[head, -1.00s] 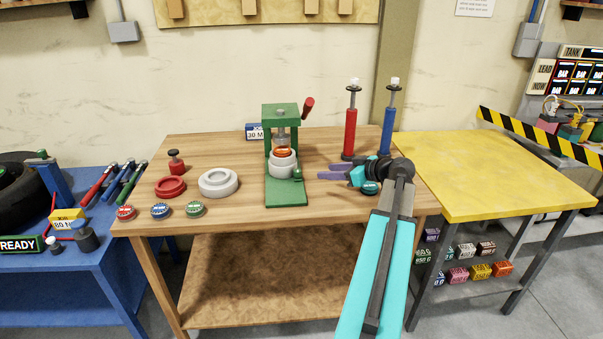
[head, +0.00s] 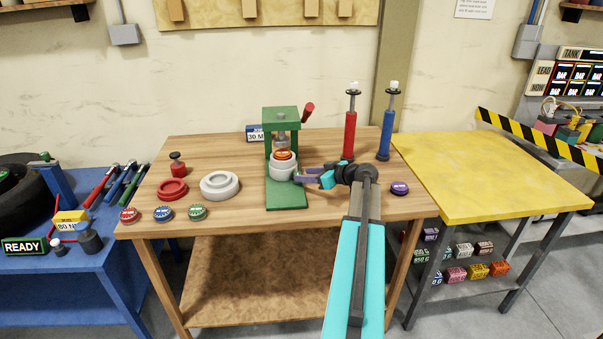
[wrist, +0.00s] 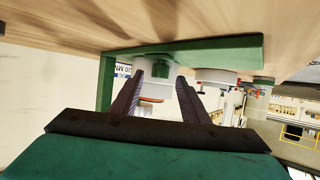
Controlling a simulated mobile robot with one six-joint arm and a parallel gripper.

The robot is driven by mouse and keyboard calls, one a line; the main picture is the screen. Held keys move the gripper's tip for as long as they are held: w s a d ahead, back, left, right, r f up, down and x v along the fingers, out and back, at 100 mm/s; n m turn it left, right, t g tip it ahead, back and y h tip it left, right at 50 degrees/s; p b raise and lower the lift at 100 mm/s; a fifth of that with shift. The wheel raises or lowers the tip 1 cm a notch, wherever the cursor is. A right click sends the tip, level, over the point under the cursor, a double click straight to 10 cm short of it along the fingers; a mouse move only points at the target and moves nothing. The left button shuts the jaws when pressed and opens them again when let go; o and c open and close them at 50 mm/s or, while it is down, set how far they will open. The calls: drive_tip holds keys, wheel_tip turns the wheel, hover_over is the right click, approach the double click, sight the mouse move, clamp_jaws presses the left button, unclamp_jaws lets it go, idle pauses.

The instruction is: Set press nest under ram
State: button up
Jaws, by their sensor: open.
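The green press (head: 287,200) stands mid-bench, its ram (head: 281,143) pointing down from the top block. The pale grey press nest (head: 282,172), with an orange ring on top, stands on the press base below the ram; I cannot tell whether it is exactly centred. My gripper (head: 299,178) is open at the nest's right side. In the wrist view, which is tilted over, the fingers (wrist: 157,95) stand either side of the nest (wrist: 158,106). A small green part of the press covers some of the nest there. Whether a finger touches it is unclear.
A red ring (head: 171,189) and a grey stepped ring (head: 220,185) lie left of the press. Several coloured discs line the front edge; a purple disc (head: 399,188) lies right. Red (head: 350,135) and blue (head: 386,135) pump-like cylinders stand behind my arm. The yellow table (head: 490,175) is clear.

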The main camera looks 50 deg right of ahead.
sight(285, 166)
drive_tip(key=shift+p+x, duration=0.3)
drive_tip(key=shift+x, duration=1.15)
clamp_jaws()
